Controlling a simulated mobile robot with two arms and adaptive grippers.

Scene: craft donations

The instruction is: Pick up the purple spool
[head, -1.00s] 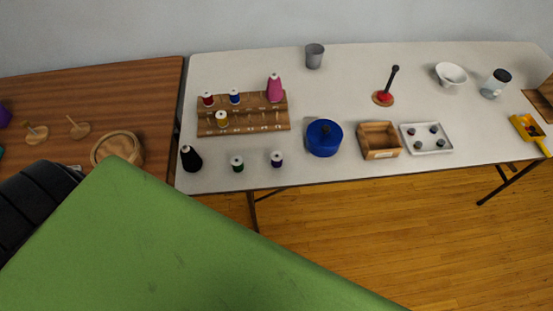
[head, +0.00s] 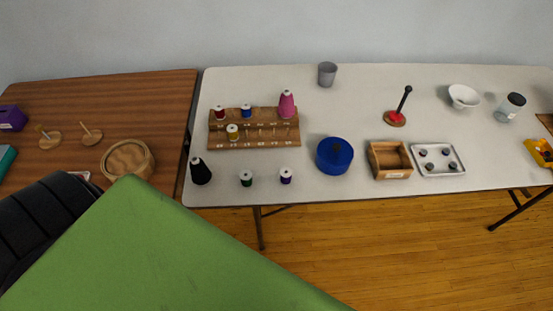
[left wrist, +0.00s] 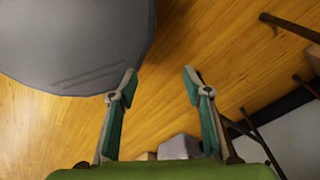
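The small purple spool (head: 286,176) with a white top stands upright near the front edge of the white table (head: 400,85), right of a green spool (head: 246,179). My left gripper (left wrist: 160,85) shows in the left wrist view with its two fingers wide apart. Nothing is between them; the wooden floor lies beyond. It is well away from the spool. Neither gripper shows in the head view, and my right gripper is not in any view.
A wooden spool rack (head: 255,130) stands behind the purple spool, a black cone (head: 200,171) to its left and a blue round pot (head: 334,156) to its right. A wooden box (head: 390,160) and white tray (head: 437,160) are further right. A brown table (head: 110,105) adjoins at left.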

